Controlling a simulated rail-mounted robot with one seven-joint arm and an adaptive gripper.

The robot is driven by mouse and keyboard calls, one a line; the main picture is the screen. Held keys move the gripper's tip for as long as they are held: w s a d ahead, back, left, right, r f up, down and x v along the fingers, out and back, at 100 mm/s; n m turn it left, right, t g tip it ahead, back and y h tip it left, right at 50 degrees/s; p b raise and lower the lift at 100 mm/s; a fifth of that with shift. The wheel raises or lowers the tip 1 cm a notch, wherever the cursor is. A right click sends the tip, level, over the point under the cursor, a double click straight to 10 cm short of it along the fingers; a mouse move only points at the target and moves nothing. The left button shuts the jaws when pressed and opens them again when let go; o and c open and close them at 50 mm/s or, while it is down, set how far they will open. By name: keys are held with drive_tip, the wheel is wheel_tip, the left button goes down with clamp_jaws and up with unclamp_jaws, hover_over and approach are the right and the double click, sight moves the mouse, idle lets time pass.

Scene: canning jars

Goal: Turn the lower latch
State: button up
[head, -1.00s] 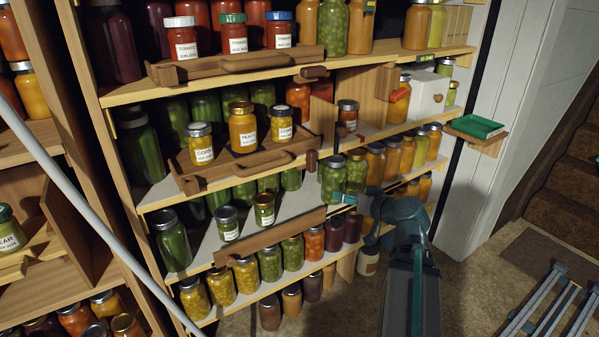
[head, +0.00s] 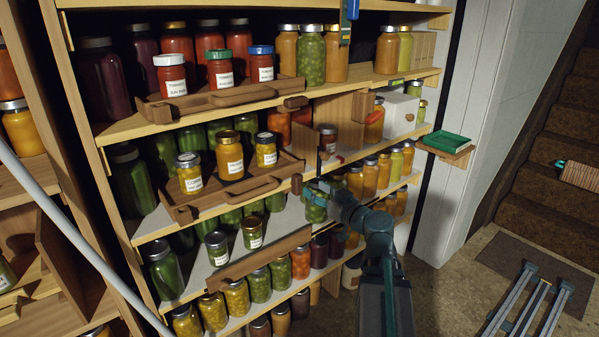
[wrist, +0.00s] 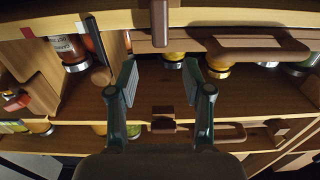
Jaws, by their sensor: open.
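The lower latch (head: 297,184) is a small dark brown block standing upright at the right end of the middle shelf's drawer tray. In the wrist view, which looks upside down, it appears to be the upright brown block (wrist: 160,22) at the top centre. My gripper (head: 314,188) is just right of the latch in the head view, in front of green jars. In the wrist view my gripper (wrist: 160,80) is open and empty, its fingers spread below the latch in the picture and apart from it. The upper latch (head: 295,103) lies horizontal; it also shows in the wrist view (wrist: 163,120).
The middle tray (head: 180,212) carries three labelled jars; the upper tray (head: 160,112) carries three tomato jars. A small jar (head: 328,140) stands right of the latches. A brown front board (head: 262,260) runs below. Several jars crowd the shelves.

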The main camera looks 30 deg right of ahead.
sight(300, 179)
drive_tip(key=x, duration=0.8)
drive_tip(key=shift+w, duration=0.15)
clamp_jaws()
